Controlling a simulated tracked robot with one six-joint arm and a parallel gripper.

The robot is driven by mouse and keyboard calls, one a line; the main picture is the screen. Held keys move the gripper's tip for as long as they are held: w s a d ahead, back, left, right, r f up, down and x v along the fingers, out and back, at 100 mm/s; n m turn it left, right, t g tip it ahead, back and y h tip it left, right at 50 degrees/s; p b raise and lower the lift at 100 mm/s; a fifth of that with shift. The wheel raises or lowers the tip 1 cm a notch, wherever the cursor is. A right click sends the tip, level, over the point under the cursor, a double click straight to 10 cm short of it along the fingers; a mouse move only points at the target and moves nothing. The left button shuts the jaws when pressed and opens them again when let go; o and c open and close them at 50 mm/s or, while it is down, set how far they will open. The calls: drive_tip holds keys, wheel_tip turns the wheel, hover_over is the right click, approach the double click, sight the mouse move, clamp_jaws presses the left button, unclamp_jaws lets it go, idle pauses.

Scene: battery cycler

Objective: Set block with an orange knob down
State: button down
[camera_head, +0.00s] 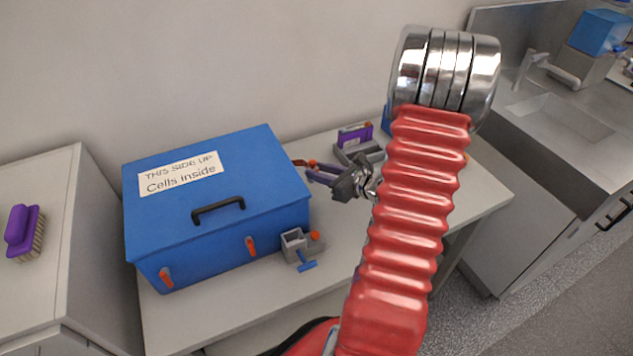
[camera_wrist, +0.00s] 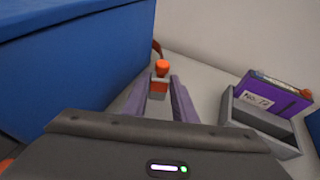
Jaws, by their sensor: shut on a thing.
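The block with an orange knob (camera_wrist: 159,86) is small, grey and orange-red, with a round orange knob on top. It sits upright between the two purple fingers of my gripper (camera_wrist: 161,92), which is shut on it. In the head view my gripper (camera_head: 318,174) is just right of the blue box, over the back of the table, and the orange knob (camera_head: 312,163) shows at its tips. The block's body is mostly hidden there. I cannot tell whether its underside touches the table (camera_wrist: 204,80).
A large blue lidded box (camera_head: 265,160) stands close left of my gripper. A grey holder (camera_wrist: 262,128) with a purple labelled cell (camera_wrist: 272,98) is to the right. A grey fixture (camera_head: 293,243) with a blue lever and orange knob stands in front. A brown-red thing (camera_wrist: 157,48) lies behind the block.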

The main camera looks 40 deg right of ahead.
drive_tip(key=shift+f, duration=1.7)
drive_tip(key=c, duration=1.5)
unclamp_jaws()
drive_tip(key=shift+f, duration=0.1)
drive_tip(key=shift+o, duration=0.2)
drive_tip(key=v, duration=1.2)
drive_tip(key=shift+s, duration=0.25)
